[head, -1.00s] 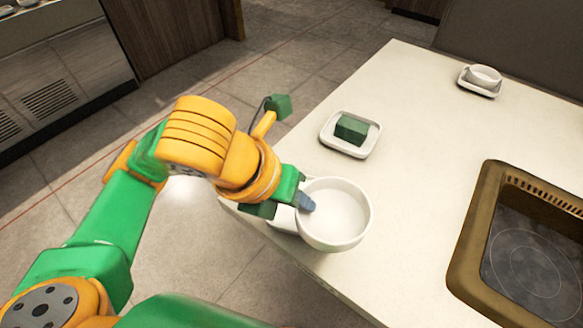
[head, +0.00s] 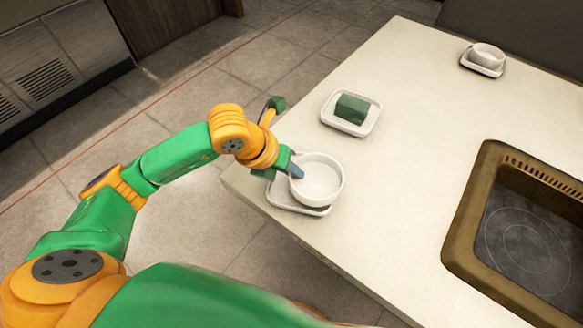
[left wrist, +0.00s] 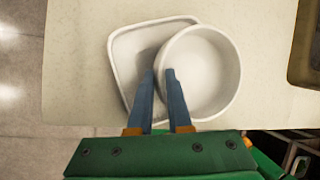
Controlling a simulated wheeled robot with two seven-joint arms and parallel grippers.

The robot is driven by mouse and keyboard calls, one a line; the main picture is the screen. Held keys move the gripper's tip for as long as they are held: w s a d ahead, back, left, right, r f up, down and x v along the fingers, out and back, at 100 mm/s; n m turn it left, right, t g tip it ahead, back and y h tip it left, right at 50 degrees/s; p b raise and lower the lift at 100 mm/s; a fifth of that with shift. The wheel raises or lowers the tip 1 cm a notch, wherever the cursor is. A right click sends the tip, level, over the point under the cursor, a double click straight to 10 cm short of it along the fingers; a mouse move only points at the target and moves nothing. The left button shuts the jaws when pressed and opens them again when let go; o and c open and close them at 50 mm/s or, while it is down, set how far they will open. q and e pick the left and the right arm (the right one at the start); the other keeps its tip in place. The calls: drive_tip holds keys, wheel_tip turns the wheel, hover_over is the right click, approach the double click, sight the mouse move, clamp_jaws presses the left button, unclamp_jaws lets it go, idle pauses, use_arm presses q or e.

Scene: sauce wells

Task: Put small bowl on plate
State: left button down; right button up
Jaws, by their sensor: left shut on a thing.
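The small white round bowl (head: 322,178) is at the left near edge of the table, its wall held by my left gripper (head: 295,172), which is shut on it. A white squarish plate (head: 283,196) lies on the table below and partly hidden by the bowl. In the left wrist view the blue fingers (left wrist: 162,75) straddle the left wall of the bowl (left wrist: 205,75), which overlaps the right part of the plate (left wrist: 128,55). I cannot tell whether the bowl touches the plate. My right gripper is out of view.
A white dish (head: 330,114) with a green block (head: 351,107) stands farther back. Another small bowl (head: 487,55) sits on a dish (head: 482,70) at the far right. A brown-framed cooktop (head: 462,235) is at the right. The table's middle is clear.

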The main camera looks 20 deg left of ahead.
use_arm(q)
drive_tip(key=shift+f, duration=0.2)
drive_tip(key=c, duration=1.3)
unclamp_jaws()
drive_tip(key=o, duration=0.5)
drive_tip(key=shift+c, duration=0.2)
drive_tip(key=shift+r, duration=0.3)
drive_tip(key=v, duration=1.2)
drive_tip(key=shift+p, duration=0.45)
drive_tip(key=shift+r, duration=0.1)
drive_tip(key=shift+a, duration=0.1)
